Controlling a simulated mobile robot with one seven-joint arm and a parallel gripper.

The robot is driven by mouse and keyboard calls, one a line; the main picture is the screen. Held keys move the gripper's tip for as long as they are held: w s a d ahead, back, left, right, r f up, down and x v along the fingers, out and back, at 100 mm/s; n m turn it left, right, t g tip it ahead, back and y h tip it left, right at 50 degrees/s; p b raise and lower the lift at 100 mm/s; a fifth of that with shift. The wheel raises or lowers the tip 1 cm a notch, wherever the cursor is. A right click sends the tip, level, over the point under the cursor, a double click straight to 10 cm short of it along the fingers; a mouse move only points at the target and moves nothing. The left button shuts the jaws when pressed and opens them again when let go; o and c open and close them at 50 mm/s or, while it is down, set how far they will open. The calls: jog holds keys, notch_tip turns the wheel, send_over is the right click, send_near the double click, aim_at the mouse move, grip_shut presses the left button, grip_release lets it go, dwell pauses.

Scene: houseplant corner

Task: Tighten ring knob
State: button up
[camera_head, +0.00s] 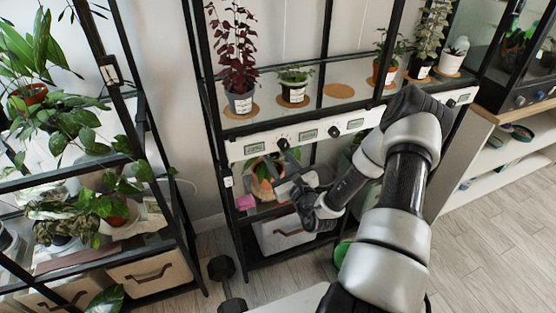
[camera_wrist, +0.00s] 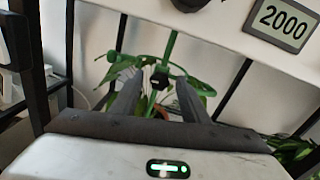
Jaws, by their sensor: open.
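A small black knob (camera_wrist: 160,73) sits on a green upright stake (camera_wrist: 168,50) in the wrist view, in front of a leafy plant (camera_wrist: 195,84). I take it for the ring knob. My gripper (camera_wrist: 160,80) is open, with one finger on each side of the knob in the picture. I cannot tell how far beyond the fingertips the knob is, and I see no contact. In the head view my gripper (camera_head: 280,166) reaches to the shelf below the white panel, in front of the potted plant (camera_head: 264,170). The knob is too small to make out there.
The white panel (camera_head: 230,149) with black dials and displays runs just above my gripper. One display (camera_wrist: 282,22) reads 2000. Black posts (camera_head: 222,165) frame the shelf. A pink block (camera_head: 245,202) lies left of the plant, and a storage box (camera_head: 285,233) stands below.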

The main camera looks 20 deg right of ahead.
jog(key=shift+c, duration=0.5)
jog(key=c, duration=1)
jog(key=shift+o, duration=0.2)
